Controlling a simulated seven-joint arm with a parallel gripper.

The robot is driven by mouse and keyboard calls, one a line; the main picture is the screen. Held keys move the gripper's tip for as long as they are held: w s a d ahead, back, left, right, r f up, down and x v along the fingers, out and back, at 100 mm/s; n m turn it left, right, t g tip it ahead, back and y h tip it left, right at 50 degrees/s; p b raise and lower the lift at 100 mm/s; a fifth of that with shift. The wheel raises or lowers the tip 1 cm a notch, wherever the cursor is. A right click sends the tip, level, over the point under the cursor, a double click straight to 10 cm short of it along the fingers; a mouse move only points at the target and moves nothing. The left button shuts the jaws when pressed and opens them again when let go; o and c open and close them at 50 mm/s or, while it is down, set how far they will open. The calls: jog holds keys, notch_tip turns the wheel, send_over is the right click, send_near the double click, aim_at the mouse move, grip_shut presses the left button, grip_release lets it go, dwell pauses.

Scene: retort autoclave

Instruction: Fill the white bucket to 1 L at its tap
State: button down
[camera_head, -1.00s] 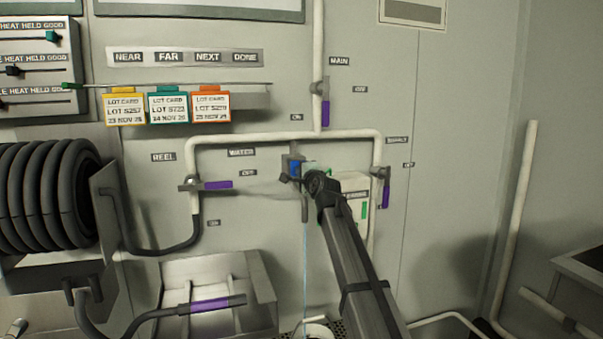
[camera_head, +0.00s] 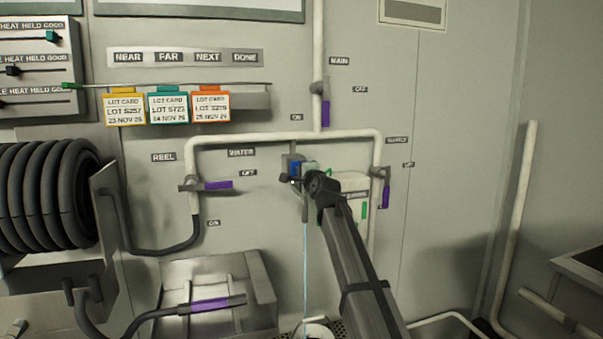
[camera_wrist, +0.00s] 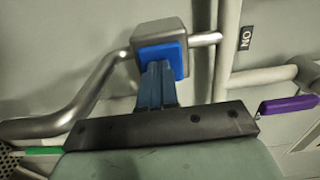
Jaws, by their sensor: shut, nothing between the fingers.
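The tap (camera_head: 295,167), a grey block with a blue face, sits on the wall pipe; it also shows in the wrist view (camera_wrist: 163,42). My gripper (camera_head: 292,179) is at the tap, its fingers (camera_wrist: 158,84) shut with nothing between them. The fingertips are against or just in front of the blue face; I cannot tell which. A thin blue-white water stream (camera_head: 305,270) falls from the spout (camera_head: 304,211). The white bucket (camera_head: 318,331) is under it, only its rim in view at the bottom edge. Its water level is hidden.
A hose reel (camera_head: 45,200) and a metal trough with a purple-gripped hose nozzle (camera_head: 210,304) are at left. Purple-handled valves stand on the pipes: the main (camera_head: 325,113), the reel side (camera_head: 217,185) and the right branch (camera_head: 386,195). A white box (camera_head: 352,186) hangs behind my arm.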

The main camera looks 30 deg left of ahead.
jog(key=shift+w+a+r, duration=0.2)
jog(key=v, duration=1.4)
jog(key=shift+s+d, duration=0.2)
jog(key=shift+f, duration=0.15)
